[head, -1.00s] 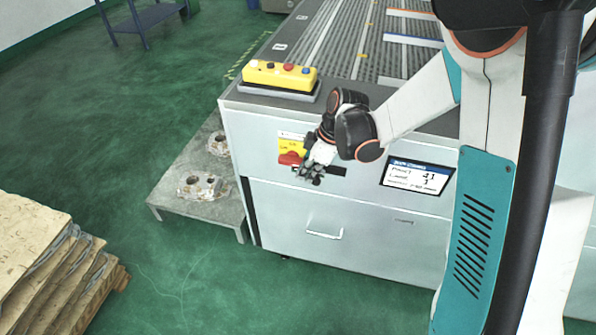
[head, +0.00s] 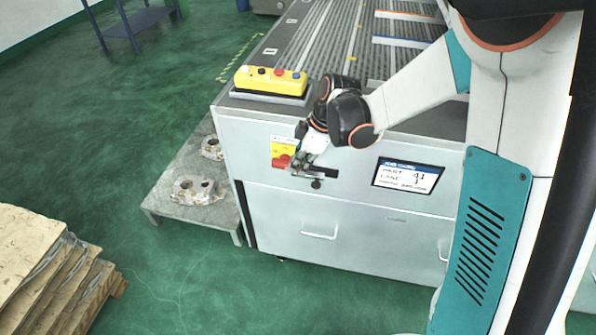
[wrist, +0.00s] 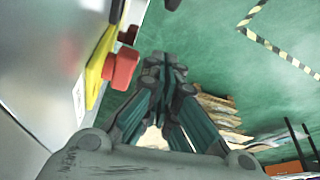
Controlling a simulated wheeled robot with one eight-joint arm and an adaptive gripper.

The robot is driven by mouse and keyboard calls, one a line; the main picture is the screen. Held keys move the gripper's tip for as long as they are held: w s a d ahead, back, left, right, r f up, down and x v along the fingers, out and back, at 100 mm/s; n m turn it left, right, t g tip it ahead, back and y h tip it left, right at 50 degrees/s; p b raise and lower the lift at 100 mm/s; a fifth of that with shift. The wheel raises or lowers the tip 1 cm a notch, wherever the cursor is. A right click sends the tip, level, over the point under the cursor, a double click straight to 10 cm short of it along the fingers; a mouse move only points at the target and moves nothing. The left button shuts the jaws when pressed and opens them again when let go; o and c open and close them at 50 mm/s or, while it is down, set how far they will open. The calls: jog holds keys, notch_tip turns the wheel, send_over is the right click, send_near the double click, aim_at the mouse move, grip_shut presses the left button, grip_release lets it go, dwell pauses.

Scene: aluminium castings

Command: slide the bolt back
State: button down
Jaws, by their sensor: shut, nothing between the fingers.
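A dark bolt bar (head: 327,173) with a small round black knob (head: 316,184) sits on the light grey front panel of the machine, right of a red and yellow switch (head: 283,159). My gripper (head: 297,165) is close to the panel, between the switch and the bolt's left part, and partly covers the bolt. In the wrist view my gripper's fingers (wrist: 165,68) are together and empty. The red switch knob (wrist: 121,68) on its yellow plate is just left of them there. I cannot make out the bolt in the wrist view, nor tell whether the fingers touch it.
A labelled screen (head: 408,177) is right of the bolt and a drawer handle (head: 320,235) is below. A yellow button box (head: 270,80) stands on the machine's top corner. A low metal platform (head: 165,205) with castings is at the left. Green floor lies free in front.

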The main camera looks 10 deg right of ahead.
jog(key=shift+p+v, duration=0.7)
jog(key=shift+v, duration=1.95)
jog(key=shift+a, duration=0.1)
jog(key=shift+r, duration=0.1)
jog(key=s+d+r+m+t+h, duration=0.1)
jog(key=s+d+r+m+t, duration=0.1)
jog(key=s+d+r+m, duration=0.1)
jog(key=s+d+r+m+t+h, duration=0.1)
jog(key=s+d+r+m+t, duration=0.1)
jog(key=s+d+r+m, duration=0.2)
jog(key=s+d+r+m+t+h, duration=0.2)
jog(key=s+r+m, duration=0.3)
jog(key=s+m, duration=0.4)
jog(key=shift+s+d+r+t, duration=0.35)
jog(key=shift+s+d, duration=0.5)
jog(key=shift+s, duration=1.2)
